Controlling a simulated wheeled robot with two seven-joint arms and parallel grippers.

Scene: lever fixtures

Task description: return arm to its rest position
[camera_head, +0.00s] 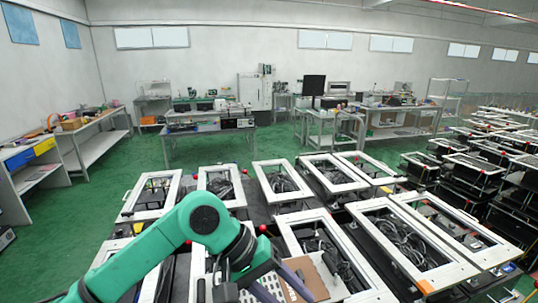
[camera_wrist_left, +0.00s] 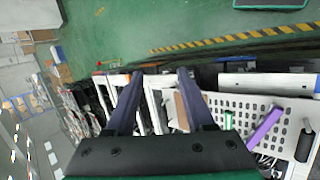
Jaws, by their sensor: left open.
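My left gripper (camera_wrist_left: 160,74) shows in the left wrist view with its two dark purple fingers apart and nothing between them. In the head view my green left arm comes in from the lower left and bends down at the bottom; its fingertips are hard to make out there. A white perforated plate (camera_wrist_left: 272,106) lies right of the fingers in the wrist view, with a purple lever (camera_wrist_left: 262,128) and a small green lever (camera_wrist_left: 228,120) on it. The fingers appear apart from both levers. The perforated plate also shows in the head view (camera_head: 262,283), partly hidden by my arm.
White-framed trays with black cables (camera_head: 283,180) stand in rows around the arm. A brown box (camera_head: 309,277) lies close to the perforated plate. Workbenches (camera_head: 205,125) line the back and left. Green floor (camera_head: 110,175) is clear beyond the trays.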

